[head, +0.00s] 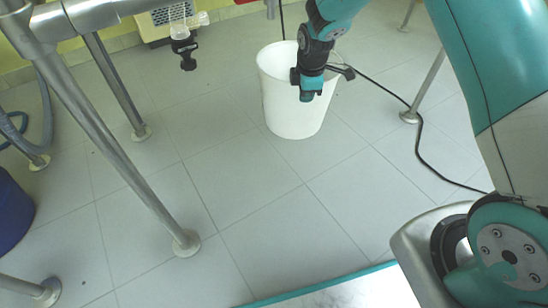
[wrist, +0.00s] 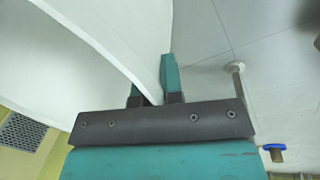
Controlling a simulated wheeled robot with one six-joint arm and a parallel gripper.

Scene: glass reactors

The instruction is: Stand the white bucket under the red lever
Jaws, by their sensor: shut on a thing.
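The white bucket (head: 290,110) is upright at the upper middle of the head view, mouth up. I cannot tell whether its base touches the floor or hangs just above it. My gripper (head: 312,82) is at its near right rim. In the wrist view the bucket (wrist: 70,70) fills the left side, and its wall runs between the two teal fingers of my gripper (wrist: 150,88), which are shut on it. I cannot make out a red lever. A glass outlet with a black valve (head: 185,50) hangs to the bucket's left.
Steel frame legs (head: 125,150) stand on the left, and another leg (head: 430,85) stands right of the bucket. A black cable (head: 420,140) lies on the right. A blue container (head: 12,212) is at the left edge. Tiled floor (head: 240,210) is clear in the middle. A blue-handled valve (wrist: 274,150) shows in the wrist view.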

